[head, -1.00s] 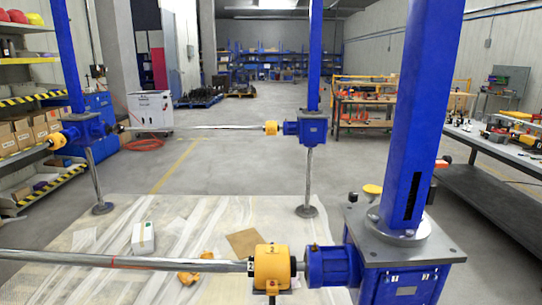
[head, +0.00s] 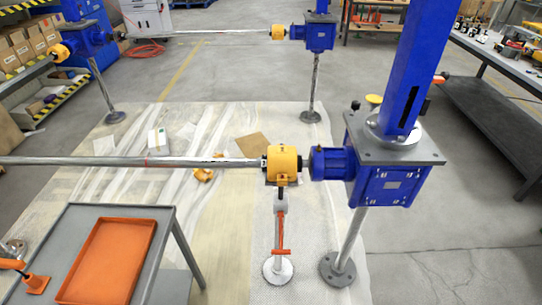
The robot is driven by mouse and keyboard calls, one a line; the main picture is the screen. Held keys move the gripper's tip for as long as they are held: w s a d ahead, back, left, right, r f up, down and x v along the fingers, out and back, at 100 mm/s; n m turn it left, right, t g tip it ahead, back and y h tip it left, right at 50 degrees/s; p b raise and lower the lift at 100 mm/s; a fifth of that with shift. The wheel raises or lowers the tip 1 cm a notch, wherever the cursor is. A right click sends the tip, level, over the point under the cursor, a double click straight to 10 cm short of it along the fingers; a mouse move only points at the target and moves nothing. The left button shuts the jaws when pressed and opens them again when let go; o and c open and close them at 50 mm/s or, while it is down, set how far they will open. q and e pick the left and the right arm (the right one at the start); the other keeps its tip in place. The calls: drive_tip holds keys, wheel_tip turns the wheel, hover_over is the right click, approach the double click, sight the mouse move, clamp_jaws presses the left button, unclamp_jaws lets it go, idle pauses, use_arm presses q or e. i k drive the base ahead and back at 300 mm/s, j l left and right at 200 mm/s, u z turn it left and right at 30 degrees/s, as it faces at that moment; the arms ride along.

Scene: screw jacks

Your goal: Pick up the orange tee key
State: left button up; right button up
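Neither of my grippers is in the head view.
The grey table (head: 78,228) carries an empty-looking orange tray (head: 108,260). A stand with an orange handle (head: 283,251) supports the yellow bearing (head: 282,164) by the blue screw jack (head: 392,165). A long shaft (head: 130,161) crosses behind the table.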

sight(17, 265)
drive_tip(key=k+j+z, duration=0.15)
drive_tip(key=j, duration=0.25)
drive_tip(key=k+j+z, duration=0.15)
drive_tip(key=j, duration=0.25)
drive_tip(key=k+j+z, duration=0.1)
drive_tip(key=j, duration=0.3)
drive_tip(key=k+j+z, duration=0.3)
drive_tip(key=k+j, duration=0.15)
drive_tip(key=j, duration=0.2)
